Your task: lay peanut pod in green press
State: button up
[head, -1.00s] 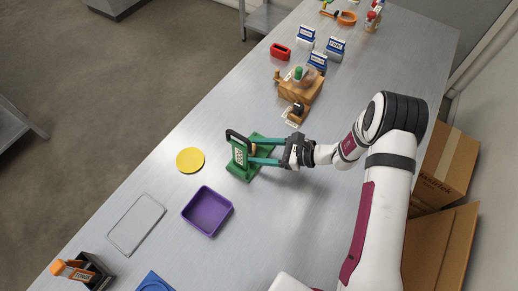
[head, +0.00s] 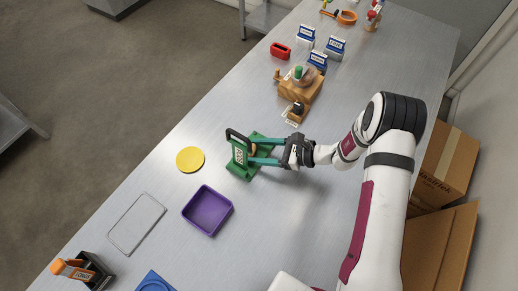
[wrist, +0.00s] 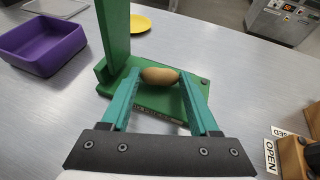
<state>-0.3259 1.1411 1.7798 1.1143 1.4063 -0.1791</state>
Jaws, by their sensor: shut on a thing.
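The green press (head: 239,160) stands on the table in the middle of the head view, its upright with a dark handle on the left side. In the wrist view its green base (wrist: 150,100) lies under my fingers. My gripper (wrist: 159,77) has teal fingers shut on the tan peanut pod (wrist: 159,76), which lies crosswise between the tips. The pod is over or on the press base; I cannot tell whether it touches. In the head view my gripper (head: 252,154) reaches into the press from the right, and the pod is hard to make out.
A purple tray (head: 187,213) and a yellow disc (head: 190,160) lie left of the press. A wire-edged rectangle (head: 111,240) lies nearer the table's left edge. A wooden block fixture (head: 308,93) stands behind the press. The table right of the purple tray is clear.

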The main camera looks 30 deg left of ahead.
jog(key=shift+f, duration=0.1)
jog(key=o, duration=1.4)
jog(key=shift+c, duration=0.2)
jog(key=shift+o, duration=0.3)
jog(key=shift+v, duration=3.5)
